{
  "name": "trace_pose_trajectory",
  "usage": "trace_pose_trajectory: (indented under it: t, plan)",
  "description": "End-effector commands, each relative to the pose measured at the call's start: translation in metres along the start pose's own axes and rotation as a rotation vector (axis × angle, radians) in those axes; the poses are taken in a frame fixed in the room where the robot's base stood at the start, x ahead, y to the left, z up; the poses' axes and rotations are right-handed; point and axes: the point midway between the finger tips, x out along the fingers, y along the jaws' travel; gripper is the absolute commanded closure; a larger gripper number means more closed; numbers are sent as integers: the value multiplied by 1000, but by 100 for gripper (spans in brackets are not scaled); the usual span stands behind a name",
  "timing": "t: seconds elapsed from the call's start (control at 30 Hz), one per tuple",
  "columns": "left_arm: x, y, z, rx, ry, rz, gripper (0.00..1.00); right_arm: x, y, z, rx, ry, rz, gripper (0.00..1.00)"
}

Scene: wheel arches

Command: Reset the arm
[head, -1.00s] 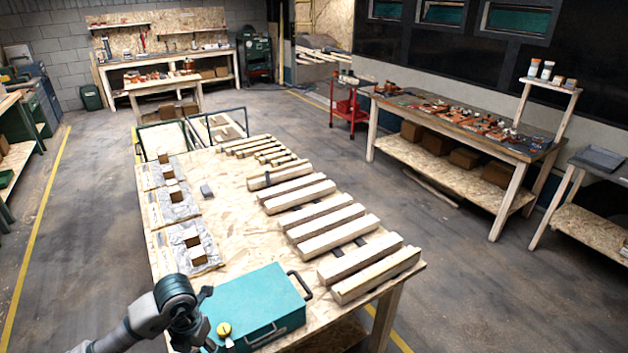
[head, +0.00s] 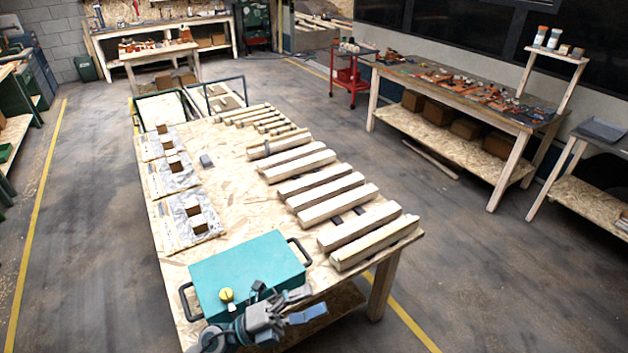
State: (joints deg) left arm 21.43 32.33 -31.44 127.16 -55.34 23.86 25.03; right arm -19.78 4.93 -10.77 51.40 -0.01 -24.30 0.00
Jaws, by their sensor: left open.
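My left gripper (head: 305,304) is in the head view at the near edge of the table, in front of the teal box. Its fingers point right and are apart, with nothing seen between them. The teal box (head: 245,268) lies closed on the near end of the table, with dark handles at its sides and a yellow knob (head: 227,295) near its front. The gripper and wrist hide part of the box's front. My right gripper is not in view.
The wooden table (head: 225,160) holds several light wooden bars (head: 338,204) on its right, and small blocks on grey sheets (head: 190,217) on its left. A small grey block (head: 206,161) lies between.

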Motion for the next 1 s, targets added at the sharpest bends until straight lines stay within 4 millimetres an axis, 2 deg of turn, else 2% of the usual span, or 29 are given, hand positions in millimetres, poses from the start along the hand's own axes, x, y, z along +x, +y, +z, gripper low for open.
trace_pose_trajectory:
  t: [0.07,0.1,0.17,0.2,0.27,0.3,0.37,0.4,0.5,0.6,0.8,1.0]
  plan:
    - [-18,-14,32,-138,-240,-179,32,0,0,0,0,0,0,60]
    - [-35,-15,51,-210,-376,-253,32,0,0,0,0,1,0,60]
    - [-68,-7,79,-325,-591,-338,32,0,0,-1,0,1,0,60]
    - [-94,6,95,-404,-739,-377,32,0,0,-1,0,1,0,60]
    - [-136,31,109,-523,-954,-409,32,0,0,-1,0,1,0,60]
    - [-163,52,113,-598,-1088,-413,32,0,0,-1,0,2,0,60]
    - [-202,85,110,-710,-1275,-399,32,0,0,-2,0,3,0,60]
    - [-226,107,104,-782,-1391,-378,32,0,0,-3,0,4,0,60]
    - [-276,159,73,-950,-1642,-299,32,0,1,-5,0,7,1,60]
    - [-310,196,36,-1088,-1824,-203,32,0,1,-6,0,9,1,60]
    - [-350,243,-40,-1305,-2065,-9,32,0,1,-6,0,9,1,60]
    - [-372,269,-109,-1484,-2218,188,32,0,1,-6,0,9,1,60]
